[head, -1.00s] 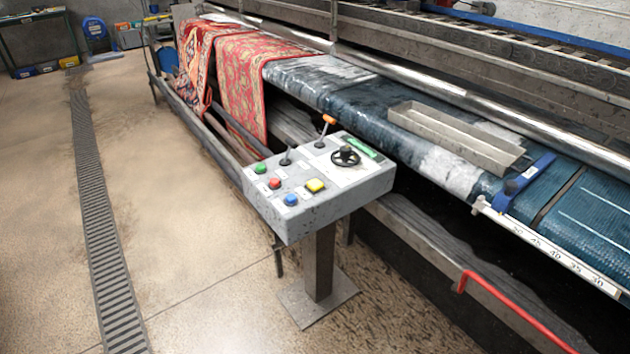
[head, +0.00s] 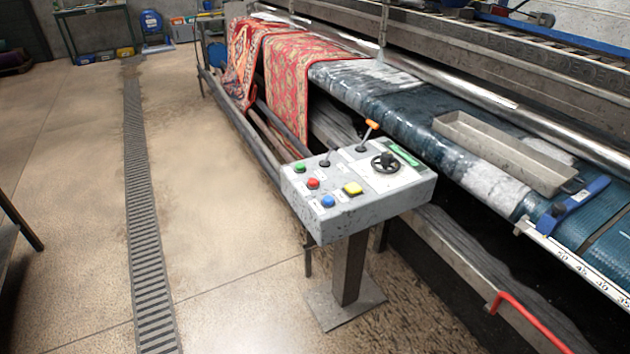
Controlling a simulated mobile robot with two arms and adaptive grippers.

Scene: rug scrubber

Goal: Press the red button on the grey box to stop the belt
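The grey box (head: 325,222) stands on a single post with a flat foot, in the middle of the head view. The red button (head: 313,183) is on the left part of its top, between a green button (head: 299,167) and a blue button (head: 328,201). A yellow button (head: 352,188) lies to its right. The belt (head: 385,105) is dark and wet-looking and runs behind the box. Neither of my grippers is in view.
Red patterned rugs (head: 290,80) hang over the machine's far end. A metal tray (head: 505,152) lies on the belt. A red bent bar (head: 530,318) sticks out at lower right. A floor drain grate (head: 145,220) runs along the left. The floor left of the box is open.

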